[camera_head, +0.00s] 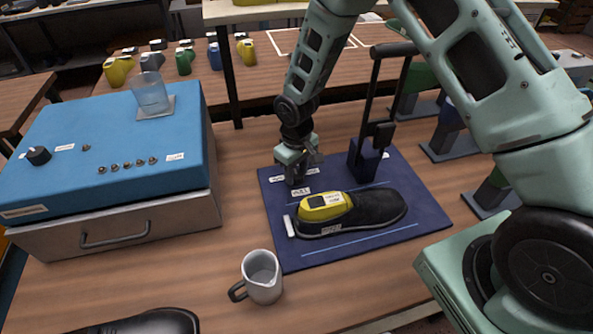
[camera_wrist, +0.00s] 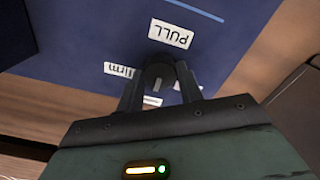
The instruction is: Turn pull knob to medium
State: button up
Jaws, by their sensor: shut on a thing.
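The pull knob (camera_wrist: 158,75) is a dark round knob with a pale pointer mark, on the blue mat (camera_wrist: 110,25) beside a white PULL label (camera_wrist: 171,34). My gripper (camera_wrist: 160,85) is shut on this knob, one finger on each side of it. In the head view my gripper (camera_head: 298,172) reaches down to the mat's back left corner and hides the knob. Other white labels by the knob are partly covered by the fingers, so I cannot read its setting.
A black shoe (camera_head: 378,209) with a yellow last (camera_head: 322,206) lies on the mat in front of my gripper. A black lever stand (camera_head: 366,160) rises to the right. A blue box (camera_head: 60,130) stands left, and a grey jug (camera_head: 262,276) stands in front.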

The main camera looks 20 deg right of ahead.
aim_at(296, 174)
jog(key=o, duration=1)
jog(key=shift+r, duration=0.15)
notch_tip(296, 174, up, 17)
jog(key=b, duration=0.3)
jog(key=shift+r, duration=0.1)
